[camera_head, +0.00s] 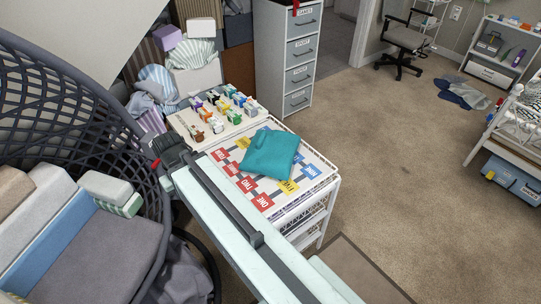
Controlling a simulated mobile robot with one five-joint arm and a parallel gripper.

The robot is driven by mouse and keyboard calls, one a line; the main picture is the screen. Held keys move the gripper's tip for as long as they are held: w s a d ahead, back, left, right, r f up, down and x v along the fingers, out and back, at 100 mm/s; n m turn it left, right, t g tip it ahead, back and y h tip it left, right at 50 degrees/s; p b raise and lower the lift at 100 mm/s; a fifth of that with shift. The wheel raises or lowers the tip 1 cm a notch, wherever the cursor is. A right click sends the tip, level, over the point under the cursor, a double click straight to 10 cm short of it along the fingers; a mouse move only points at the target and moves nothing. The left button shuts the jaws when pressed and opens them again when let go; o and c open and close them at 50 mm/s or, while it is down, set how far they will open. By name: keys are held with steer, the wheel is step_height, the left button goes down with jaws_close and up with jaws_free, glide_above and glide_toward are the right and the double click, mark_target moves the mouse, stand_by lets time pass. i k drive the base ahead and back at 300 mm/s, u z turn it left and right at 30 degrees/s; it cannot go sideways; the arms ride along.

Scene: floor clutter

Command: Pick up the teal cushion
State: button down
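The teal cushion (270,153) lies on a board with red, yellow and blue labels (306,160), on top of a white wire-sided unit (318,213). It looks soft and rumpled, and nothing touches it from above. My arm reaches in from the bottom right, passing left of the cushion. My gripper (166,150) is at the arm's dark far end, left of the board and apart from the cushion. Its fingers cannot be made out, so its opening does not show.
Several small bottles or blocks (222,108) stand on a tray behind the cushion. A dark woven chair (85,85) with cushions is close on the left. A grey drawer cabinet (283,60) stands behind. Open carpet (400,160) lies to the right.

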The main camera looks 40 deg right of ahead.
mark_target(272, 154)
steer(key=u, duration=2.65)
steer(key=k, duration=1.15)
steer(key=z, duration=0.45)
